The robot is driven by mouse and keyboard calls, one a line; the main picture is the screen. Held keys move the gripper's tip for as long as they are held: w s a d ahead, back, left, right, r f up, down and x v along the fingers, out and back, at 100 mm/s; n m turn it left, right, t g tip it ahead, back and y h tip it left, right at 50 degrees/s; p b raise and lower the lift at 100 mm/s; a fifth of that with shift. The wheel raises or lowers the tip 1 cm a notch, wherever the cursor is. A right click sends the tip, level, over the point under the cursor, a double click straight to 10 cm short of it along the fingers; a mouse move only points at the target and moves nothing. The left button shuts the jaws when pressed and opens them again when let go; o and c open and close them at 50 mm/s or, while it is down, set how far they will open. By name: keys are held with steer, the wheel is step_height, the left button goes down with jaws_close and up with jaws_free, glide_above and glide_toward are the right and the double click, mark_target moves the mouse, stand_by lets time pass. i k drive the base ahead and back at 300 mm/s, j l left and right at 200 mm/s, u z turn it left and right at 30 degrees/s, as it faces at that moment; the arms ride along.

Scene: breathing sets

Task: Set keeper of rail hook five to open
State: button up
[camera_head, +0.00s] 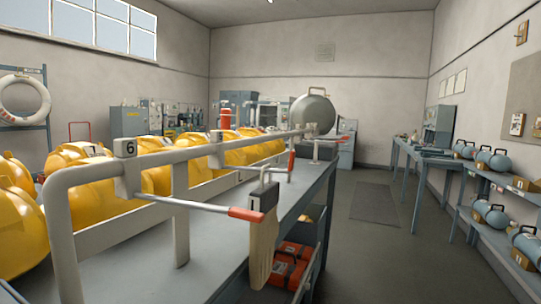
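A pale rail (180,153) runs away from the near left along a bench. A grey block marked 6 (125,148) sits on it, with a rod ending in a red tip (246,214). Farther along is a second grey block (216,137), its number too small to read; a rod beside it leads right toward another red tip (291,160). A dark grey piece with a wooden lower part (262,240) hangs by a wire loop near these rods; I cannot tell which hook bears it. I cannot make out the keeper's position on hook five. My gripper is not in view.
Several yellow rounded units (160,178) stand behind the rail. Red cases (291,262) lie on a lower shelf of the bench (311,205). A shelf rack with blue cylinders (490,213) stands at right. The floor aisle with a dark mat (375,205) is clear.

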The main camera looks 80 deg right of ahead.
mark_target(292, 157)
steer(key=z, duration=1.8)
